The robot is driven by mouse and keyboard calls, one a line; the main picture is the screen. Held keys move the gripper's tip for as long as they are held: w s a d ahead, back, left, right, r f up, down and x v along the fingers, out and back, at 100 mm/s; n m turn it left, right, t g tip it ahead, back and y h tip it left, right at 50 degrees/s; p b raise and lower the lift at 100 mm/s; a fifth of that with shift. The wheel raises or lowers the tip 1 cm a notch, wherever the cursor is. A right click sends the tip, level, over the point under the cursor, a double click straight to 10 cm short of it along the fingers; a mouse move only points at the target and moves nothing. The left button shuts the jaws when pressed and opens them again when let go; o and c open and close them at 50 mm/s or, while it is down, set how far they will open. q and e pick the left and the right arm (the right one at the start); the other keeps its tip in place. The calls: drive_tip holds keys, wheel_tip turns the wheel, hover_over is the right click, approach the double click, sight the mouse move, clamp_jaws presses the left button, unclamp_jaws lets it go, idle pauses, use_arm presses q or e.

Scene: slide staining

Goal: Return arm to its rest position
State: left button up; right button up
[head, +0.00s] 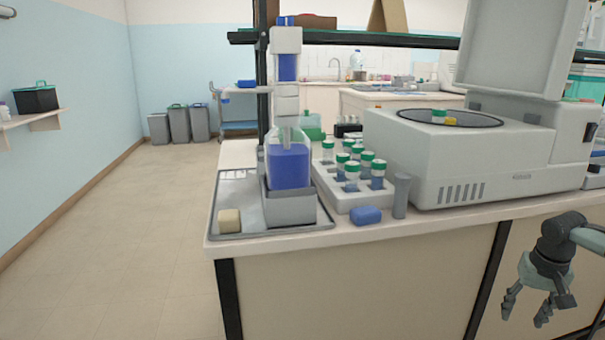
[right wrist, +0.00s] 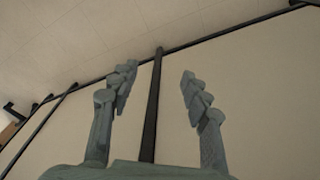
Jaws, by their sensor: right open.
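My right gripper (head: 527,307) hangs in front of the bench's front panel at the lower right of the head view, below the bench top. Its fingers point down and are apart, with nothing between them. The right wrist view also shows the open, empty fingers (right wrist: 158,95) against the pale panel and a dark bench leg. My left gripper is not in either view.
The bench top (head: 450,222) holds a steel tray (head: 228,190), a blue-filled dispenser (head: 289,165), a white rack (head: 375,200) with several green-capped vials, a blue block (head: 366,215), a grey cylinder (head: 401,196) and an open-lidded machine (head: 480,160). The floor at left (head: 130,230) is clear.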

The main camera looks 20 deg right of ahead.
drive_tip(key=s+a+f+n, duration=0.1)
drive_tip(key=s+a+f, duration=0.2)
drive_tip(key=f, duration=0.5)
drive_tip(key=s+a+f+n, duration=0.2)
drive_tip(key=s+a+f, duration=0.1)
drive_tip(key=f, duration=0.5)
drive_tip(key=s+a+f+n, duration=0.1)
drive_tip(key=s+a+f, duration=0.2)
drive_tip(key=f, duration=0.5)
drive_tip(key=s+a+f+n, duration=0.1)
drive_tip(key=a+f, duration=0.3)
drive_tip(key=a, duration=0.4)
drive_tip(key=s+a+f+n, duration=0.2)
drive_tip(key=a+f, duration=0.3)
drive_tip(key=a, duration=0.4)
drive_tip(key=s+a+f+n+t, duration=0.1)
drive_tip(key=s+a+f+n, duration=0.1)
drive_tip(key=a, duration=0.6)
wheel_tip(320, 180, down, 2)
drive_tip(key=shift+a+f+n, duration=0.15)
drive_tip(key=shift+a+n, duration=0.25)
drive_tip(key=shift+n, duration=0.3)
drive_tip(key=shift+s, duration=0.1)
